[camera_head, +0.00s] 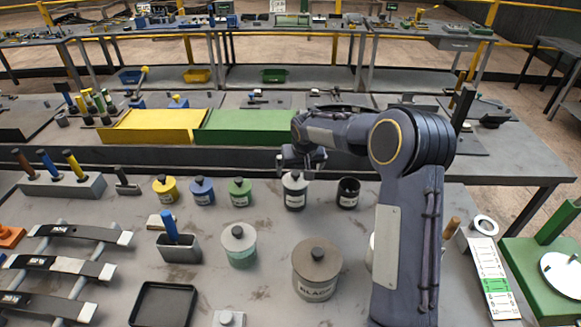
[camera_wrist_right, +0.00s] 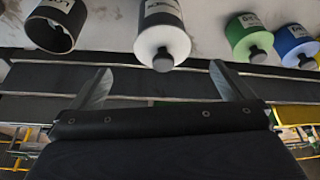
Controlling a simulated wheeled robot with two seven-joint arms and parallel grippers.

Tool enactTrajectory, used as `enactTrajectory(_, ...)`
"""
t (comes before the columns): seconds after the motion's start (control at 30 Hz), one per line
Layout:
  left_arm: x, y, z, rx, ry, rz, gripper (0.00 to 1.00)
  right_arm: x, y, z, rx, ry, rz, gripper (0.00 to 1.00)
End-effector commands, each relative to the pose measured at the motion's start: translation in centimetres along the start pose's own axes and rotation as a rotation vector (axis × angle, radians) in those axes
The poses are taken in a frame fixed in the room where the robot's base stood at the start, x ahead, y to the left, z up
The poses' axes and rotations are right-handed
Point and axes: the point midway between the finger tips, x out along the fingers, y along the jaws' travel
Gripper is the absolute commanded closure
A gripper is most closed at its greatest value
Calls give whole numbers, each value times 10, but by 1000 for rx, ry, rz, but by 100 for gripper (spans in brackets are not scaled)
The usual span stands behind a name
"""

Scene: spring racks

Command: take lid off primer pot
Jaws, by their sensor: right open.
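A small white pot (camera_head: 294,196) with a dark knob on its lid stands in the back row. Its label is too small to read surely, so I cannot confirm that it is the primer pot. In the wrist view the white pot (camera_wrist_right: 162,22) shows with its white lid (camera_wrist_right: 150,46) on and the dark knob (camera_wrist_right: 163,61) facing me. My right gripper (camera_head: 297,165) is at the far side of this pot, near its top. In the wrist view its fingers (camera_wrist_right: 160,82) are spread, with nothing between them. My left gripper is out of view.
A black open pot (camera_head: 348,194) stands right of the white one. Green (camera_head: 240,194), blue (camera_head: 202,193) and yellow (camera_head: 165,190) lidded pots stand left. A large grey pot (camera_head: 317,278) and a green-banded jar (camera_head: 240,252) stand nearer. A raised edge (camera_head: 210,158) runs behind the pots.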

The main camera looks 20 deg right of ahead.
Motion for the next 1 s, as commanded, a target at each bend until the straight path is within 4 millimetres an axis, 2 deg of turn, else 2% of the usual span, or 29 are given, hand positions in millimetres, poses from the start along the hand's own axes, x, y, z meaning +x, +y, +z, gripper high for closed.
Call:
enactTrajectory(0.5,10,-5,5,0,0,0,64,69,-2,-5,-1,-2,2,0)
enactTrajectory(0.6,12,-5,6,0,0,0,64,78,-2,-6,0,-2,2,0)
enactTrajectory(0.87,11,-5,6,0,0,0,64,79,-2,-6,-1,0,2,0)
enactTrajectory(1.0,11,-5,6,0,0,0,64,79,-2,-6,-1,0,2,16)
